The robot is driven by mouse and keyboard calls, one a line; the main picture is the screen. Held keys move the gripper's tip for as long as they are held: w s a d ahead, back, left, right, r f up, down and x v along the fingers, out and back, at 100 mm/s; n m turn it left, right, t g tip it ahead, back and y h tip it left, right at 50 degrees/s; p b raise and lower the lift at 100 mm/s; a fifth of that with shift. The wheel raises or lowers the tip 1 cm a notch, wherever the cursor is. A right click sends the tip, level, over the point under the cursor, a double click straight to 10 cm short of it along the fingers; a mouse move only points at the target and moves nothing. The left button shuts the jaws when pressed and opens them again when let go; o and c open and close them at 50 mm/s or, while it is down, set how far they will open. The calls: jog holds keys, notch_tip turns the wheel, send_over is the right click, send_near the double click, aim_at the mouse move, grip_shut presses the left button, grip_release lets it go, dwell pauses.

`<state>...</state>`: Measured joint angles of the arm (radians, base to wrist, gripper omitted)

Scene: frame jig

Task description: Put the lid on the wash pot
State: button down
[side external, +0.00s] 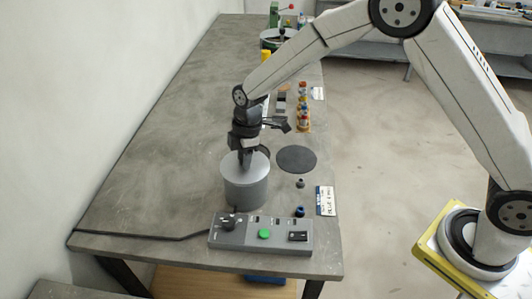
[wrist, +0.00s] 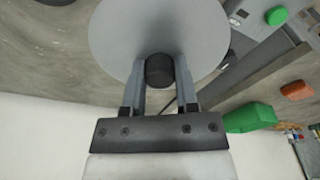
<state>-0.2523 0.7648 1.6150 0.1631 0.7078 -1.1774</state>
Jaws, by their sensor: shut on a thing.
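The wash pot (side external: 246,190) is a grey cylinder standing upright near the front of the bench. The lid (side external: 236,166) is a flat grey disc at the top of the pot, level and roughly in line with its rim. I cannot tell whether it is fully seated. In the wrist view the lid (wrist: 150,28) fills the top middle and hides the pot. My gripper (side external: 246,154) is above the lid, pointing down. In the wrist view my gripper's fingers (wrist: 160,85) are shut on the lid's black knob (wrist: 159,70).
A grey control box (side external: 260,235) with a green button stands in front of the pot. A dark round pad (side external: 296,159) lies to the right, with small parts nearby. Small bottles (side external: 303,112) stand farther back. The bench's left side is clear, beside a wall.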

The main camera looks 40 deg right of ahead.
jog(key=shift+f, duration=0.25)
dwell(0.3)
jog(key=shift+c, duration=0.7)
grip_release()
jog(key=shift+r, duration=0.15)
jog(key=shift+r, duration=0.6)
jog(key=shift+r, duration=0.2)
jog(key=shift+r, duration=3.35)
